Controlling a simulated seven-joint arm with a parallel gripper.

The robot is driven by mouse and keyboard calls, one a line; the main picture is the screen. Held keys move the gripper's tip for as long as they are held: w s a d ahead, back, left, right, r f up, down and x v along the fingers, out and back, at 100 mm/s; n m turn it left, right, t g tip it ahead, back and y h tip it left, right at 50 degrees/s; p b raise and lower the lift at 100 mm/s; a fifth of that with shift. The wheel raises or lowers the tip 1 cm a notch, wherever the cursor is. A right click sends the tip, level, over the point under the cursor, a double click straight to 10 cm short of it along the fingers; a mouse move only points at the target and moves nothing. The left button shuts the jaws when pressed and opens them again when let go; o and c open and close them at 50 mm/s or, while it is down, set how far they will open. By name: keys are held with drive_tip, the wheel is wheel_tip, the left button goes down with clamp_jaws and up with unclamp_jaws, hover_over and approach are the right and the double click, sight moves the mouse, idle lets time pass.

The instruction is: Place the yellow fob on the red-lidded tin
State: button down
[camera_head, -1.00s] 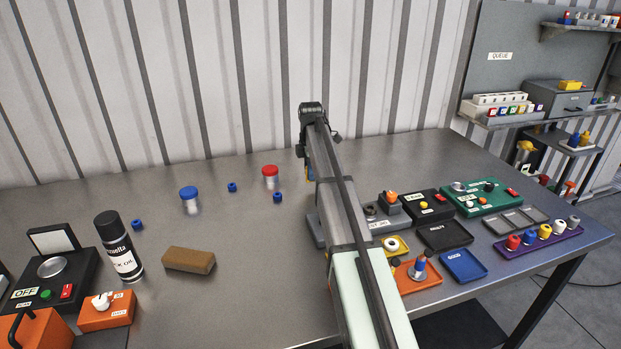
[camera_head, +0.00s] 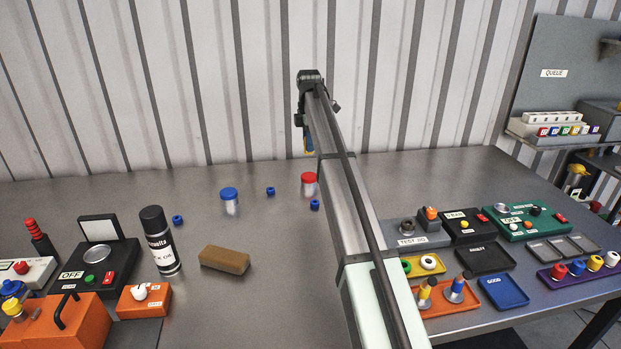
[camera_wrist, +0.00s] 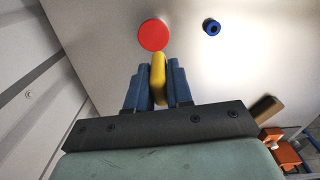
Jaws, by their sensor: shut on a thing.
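My gripper (camera_wrist: 158,88) is shut on the yellow fob (camera_wrist: 158,70), which sits between its blue fingers in the wrist view. In the head view my gripper (camera_head: 308,140) is above the table near the back wall, with a bit of yellow at its tip. The red-lidded tin (camera_head: 309,184) stands upright on the table, below and beside my arm. In the wrist view its red lid (camera_wrist: 153,35) lies just beyond the fob's tip. The fob appears held above the table; I cannot tell its exact height over the lid.
A blue-lidded tin (camera_head: 230,199) stands left of the red one. Small blue pieces (camera_head: 315,204) lie near both tins. A brown block (camera_head: 224,259) and a black spray can (camera_head: 160,240) are nearer. Trays (camera_head: 485,258) and boxes fill the right side.

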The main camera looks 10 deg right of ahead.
sight(309, 177)
drive_tip(key=shift+m, duration=0.6)
drive_tip(key=shift+w+d+f, duration=0.1)
drive_tip(key=shift+w+f, duration=0.1)
drive_tip(key=shift+f, duration=1.4)
drive_tip(key=shift+w+f, duration=0.25)
drive_tip(key=shift+f, duration=1.3)
drive_tip(key=shift+w+d+f, duration=0.1)
drive_tip(key=shift+w+f, duration=0.1)
drive_tip(key=shift+f, duration=1.4)
drive_tip(key=shift+f, duration=0.15)
drive_tip(key=c, duration=1)
unclamp_jaws()
wheel_tip(309, 177, up, 12)
drive_tip(key=shift+r, duration=0.15)
